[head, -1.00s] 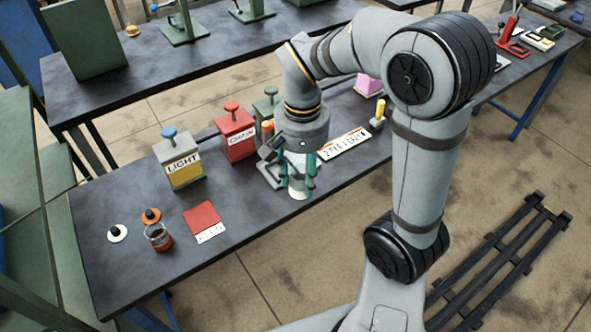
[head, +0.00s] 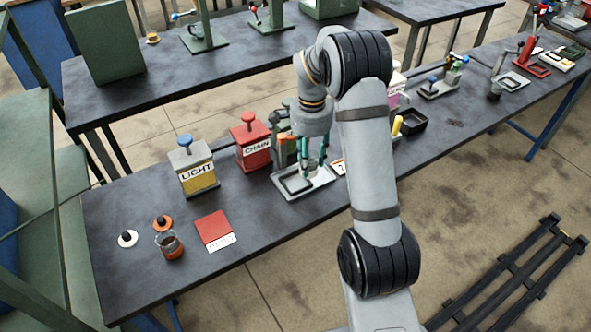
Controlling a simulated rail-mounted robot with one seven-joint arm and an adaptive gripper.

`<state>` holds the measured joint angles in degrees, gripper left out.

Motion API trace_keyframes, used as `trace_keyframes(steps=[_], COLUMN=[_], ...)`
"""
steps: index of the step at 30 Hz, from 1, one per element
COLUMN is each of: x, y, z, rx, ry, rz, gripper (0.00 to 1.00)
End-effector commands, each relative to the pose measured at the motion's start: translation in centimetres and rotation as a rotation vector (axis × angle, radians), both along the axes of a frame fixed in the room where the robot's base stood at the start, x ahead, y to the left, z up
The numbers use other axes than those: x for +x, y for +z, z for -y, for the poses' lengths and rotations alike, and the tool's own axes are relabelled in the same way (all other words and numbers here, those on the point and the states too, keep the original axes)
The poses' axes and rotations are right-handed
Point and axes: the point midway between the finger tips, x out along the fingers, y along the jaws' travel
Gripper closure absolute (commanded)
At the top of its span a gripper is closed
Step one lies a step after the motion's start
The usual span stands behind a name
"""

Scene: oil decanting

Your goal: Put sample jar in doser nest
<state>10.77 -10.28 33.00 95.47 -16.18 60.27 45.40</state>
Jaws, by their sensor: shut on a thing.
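My gripper (head: 313,166) points down with teal fingers near the middle of the table. It is shut on a small pale thing, probably the sample jar, which is mostly hidden between the fingers. A flat silvery tray (head: 283,191) with a dark-edged recess lies right below and beside the fingertips. It may be the doser nest, but I cannot tell for sure. I cannot tell whether the held thing touches it. An orange part (head: 285,150) and a green device stand just behind, partly hidden by my arm.
A yellow LIGHT can (head: 198,174) and red CHAIN can (head: 251,143) stand left of the gripper. A black tray (head: 409,122) is right of my arm.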

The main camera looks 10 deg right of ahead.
Motion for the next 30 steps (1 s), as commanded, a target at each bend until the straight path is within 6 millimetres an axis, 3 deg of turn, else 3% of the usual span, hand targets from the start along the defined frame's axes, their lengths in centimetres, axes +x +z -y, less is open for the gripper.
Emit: trace_keyframes(steps=[3, 9, 19, 30], x=[1.3, 2.4, 2.3, 2.4], y=[-1.1, -2.3, -6.1, -6.7], z=[-1.8, -3.2, -3.2, -3.2], rx=[0.0, 0.0, 0.0, 0.0], ry=[0.001, 0.0, 0.0, -0.001], rz=[-0.002, 0.001, -0.001, 0.001], gripper=[0.89, 0.89, 0.89, 0.89])
